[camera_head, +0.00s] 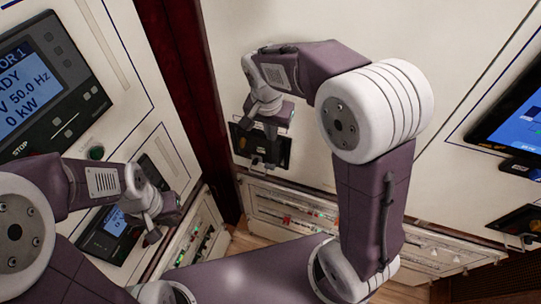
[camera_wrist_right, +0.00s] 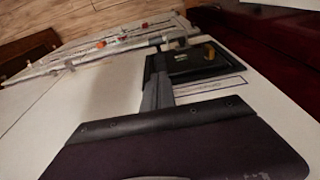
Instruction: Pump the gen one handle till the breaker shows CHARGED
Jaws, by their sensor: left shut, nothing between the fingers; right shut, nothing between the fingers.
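A black breaker unit (camera_head: 243,142) is set in the pale cabinet front at the centre of the head view. In the right wrist view it (camera_wrist_right: 190,66) shows a small yellow part and a label strip too small to read. My right gripper (camera_head: 271,152) is shut and empty in front of this unit, its fingers (camera_wrist_right: 157,88) overlapping the unit's edge. I cannot tell whether they touch it or a handle. No CHARGED flag is readable. My left gripper (camera_head: 152,232) is shut and empty before the lower left panel.
A generator screen (camera_head: 32,85) at upper left reads READY, 50.0 Hz and 0 kW. A smaller meter (camera_head: 115,222) is below it. A blue screen (camera_head: 515,118) and another black unit (camera_head: 520,222) are at right. Rows of small breakers (camera_head: 300,205) run low along the cabinet.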

